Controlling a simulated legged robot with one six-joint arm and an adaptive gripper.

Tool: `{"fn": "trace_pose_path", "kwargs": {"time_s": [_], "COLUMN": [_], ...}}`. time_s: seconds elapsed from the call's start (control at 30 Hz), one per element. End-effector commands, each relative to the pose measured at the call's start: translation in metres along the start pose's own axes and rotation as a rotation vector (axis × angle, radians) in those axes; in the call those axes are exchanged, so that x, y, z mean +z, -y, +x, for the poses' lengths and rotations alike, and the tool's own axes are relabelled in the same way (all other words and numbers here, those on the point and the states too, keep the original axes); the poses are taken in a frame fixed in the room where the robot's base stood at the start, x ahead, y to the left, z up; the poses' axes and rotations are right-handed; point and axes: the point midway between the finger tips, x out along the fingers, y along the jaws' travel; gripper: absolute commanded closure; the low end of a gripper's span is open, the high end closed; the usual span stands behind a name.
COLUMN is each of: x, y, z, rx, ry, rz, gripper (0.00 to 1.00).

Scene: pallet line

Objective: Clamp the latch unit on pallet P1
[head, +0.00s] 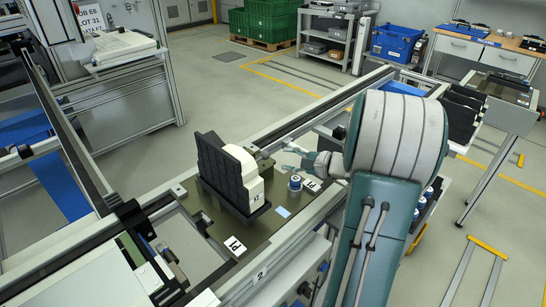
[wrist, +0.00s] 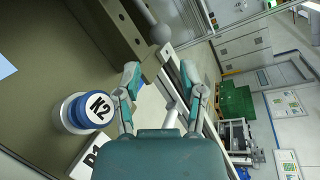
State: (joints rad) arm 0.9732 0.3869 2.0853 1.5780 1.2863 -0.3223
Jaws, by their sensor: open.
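The pallet marked P1 (head: 222,228) is a dark olive plate on the line. A white block (head: 254,184) stands on it in a black ribbed holder (head: 221,170). A small metal fitting (head: 264,160) is beside the block; I cannot tell if it is the latch unit. My gripper (head: 290,154) is open and empty, right of the block. Its spread fingers show in the wrist view (wrist: 160,74), apart from the rod's ball.
A blue and white round piece marked N2 (wrist: 92,109) stands on the pallet close to my gripper; it also shows in the head view (head: 295,184). A white label (wrist: 84,160) lies beside it. Line rails (head: 300,122) run past the pallet. Open floor lies beyond.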

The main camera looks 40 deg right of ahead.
Motion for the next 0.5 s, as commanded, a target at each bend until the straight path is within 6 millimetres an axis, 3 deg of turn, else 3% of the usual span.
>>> {"fn": "trace_pose_path", "kwargs": {"time_s": [0.2, 0.5], "x": [-0.001, 0.000], "y": [0.000, -0.001], "z": [-0.033, -0.039], "rx": [-0.001, 0.002], "ry": [-0.001, 0.001], "rz": [0.002, 0.002], "gripper": [0.48, 0.48]}}
